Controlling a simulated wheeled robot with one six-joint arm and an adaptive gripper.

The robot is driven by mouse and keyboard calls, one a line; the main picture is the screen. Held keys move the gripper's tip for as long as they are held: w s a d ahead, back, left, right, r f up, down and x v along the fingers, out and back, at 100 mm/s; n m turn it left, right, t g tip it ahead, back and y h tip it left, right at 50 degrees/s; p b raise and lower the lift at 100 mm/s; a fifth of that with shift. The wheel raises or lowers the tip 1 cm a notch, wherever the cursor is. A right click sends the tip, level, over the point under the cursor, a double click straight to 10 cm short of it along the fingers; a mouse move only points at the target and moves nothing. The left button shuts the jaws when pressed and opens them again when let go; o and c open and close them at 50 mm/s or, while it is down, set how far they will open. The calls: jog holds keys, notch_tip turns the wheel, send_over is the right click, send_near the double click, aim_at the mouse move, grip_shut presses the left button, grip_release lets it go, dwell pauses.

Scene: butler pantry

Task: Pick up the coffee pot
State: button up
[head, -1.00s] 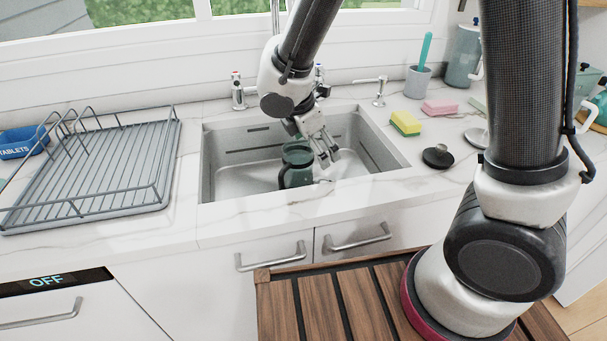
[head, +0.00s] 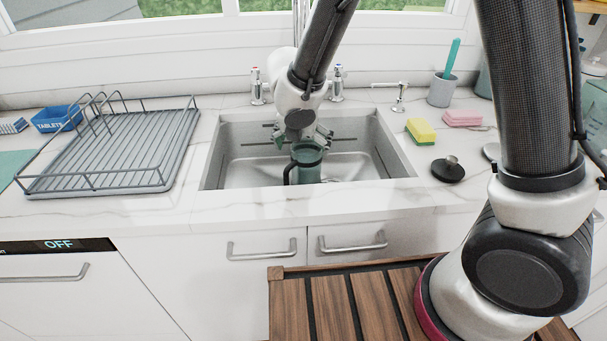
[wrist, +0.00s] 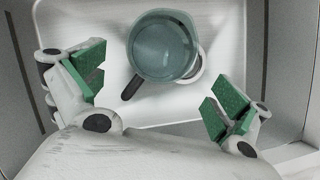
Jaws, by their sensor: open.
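The coffee pot (head: 308,163) is a dark green, see-through vessel with a black band and a black handle. It stands in the sink (head: 215,165), and in the wrist view the pot (wrist: 163,48) is seen from above with its handle towards the lower left. My gripper (head: 303,134) is over the sink at the pot's far side. In the wrist view my gripper (wrist: 158,88) is open and empty, its green-padded fingers wide apart. The pot lies between and beyond the fingertips, apart from both.
A grey dish rack (head: 115,150) stands left of the sink. A yellow-green sponge (head: 421,130), a pink sponge (head: 462,118), a black stopper (head: 448,169) and a brush holder (head: 442,90) are on the right. Taps (head: 336,85) stand behind the sink, whose walls surround the pot.

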aim_at(305, 154)
jog(key=x, duration=0.6)
jog(key=shift+w+a+r, duration=0.1)
jog(key=shift+w, duration=0.1)
jog(key=shift+c, duration=0.3)
jog(key=c, duration=2.1)
jog(key=shift+r, duration=0.15)
